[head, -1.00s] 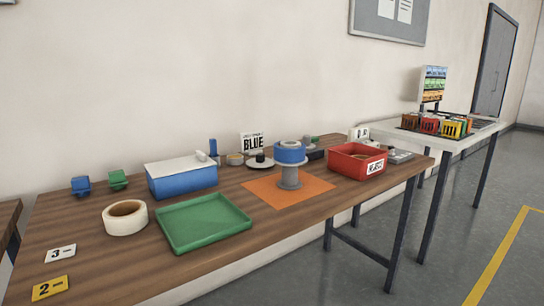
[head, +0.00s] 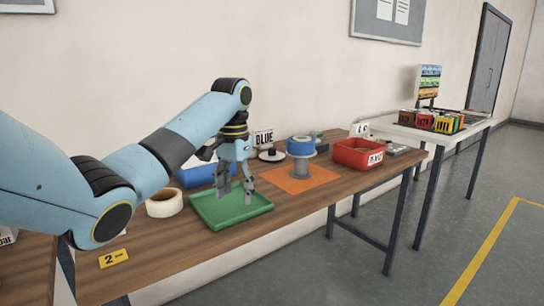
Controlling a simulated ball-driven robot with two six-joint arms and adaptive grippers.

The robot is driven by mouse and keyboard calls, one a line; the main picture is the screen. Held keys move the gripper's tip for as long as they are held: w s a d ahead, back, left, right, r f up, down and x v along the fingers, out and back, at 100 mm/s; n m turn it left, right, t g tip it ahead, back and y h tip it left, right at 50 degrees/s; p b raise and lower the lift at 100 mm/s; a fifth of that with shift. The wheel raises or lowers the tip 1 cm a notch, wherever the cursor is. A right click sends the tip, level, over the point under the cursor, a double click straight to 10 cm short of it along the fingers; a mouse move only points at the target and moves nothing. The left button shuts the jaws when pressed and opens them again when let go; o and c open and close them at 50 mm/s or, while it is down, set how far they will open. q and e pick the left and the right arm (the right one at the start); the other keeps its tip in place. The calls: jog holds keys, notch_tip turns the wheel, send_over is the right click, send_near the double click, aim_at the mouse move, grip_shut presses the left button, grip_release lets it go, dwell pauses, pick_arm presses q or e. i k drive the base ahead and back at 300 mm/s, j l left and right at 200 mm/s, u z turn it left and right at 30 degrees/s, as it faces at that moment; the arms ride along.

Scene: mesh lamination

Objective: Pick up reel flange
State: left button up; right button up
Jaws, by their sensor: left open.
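A dark disc with a raised hub on a pale base (head: 271,155), possibly the reel flange, sits at the back of the table in front of the BLUE sign. A blue reel (head: 301,147) stands on a grey pedestal (head: 301,168) over an orange mat (head: 322,181). I cannot tell for sure which part is the flange. My left gripper (head: 237,193) is open and empty, pointing down above the green tray (head: 205,213). It is to the left of the disc and reel, apart from both. My right gripper is not in view.
A red bin (head: 352,155) stands right of the mat. A cream tape roll (head: 164,204) is left of the tray. A blue box (head: 195,177) is partly hidden behind my left arm. The BLUE sign (head: 263,138) stands at the back. A second table (head: 420,134) is beyond.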

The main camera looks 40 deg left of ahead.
aim_at(272, 155)
jog(key=i+j, duration=1.45)
jog(key=i, duration=0.3)
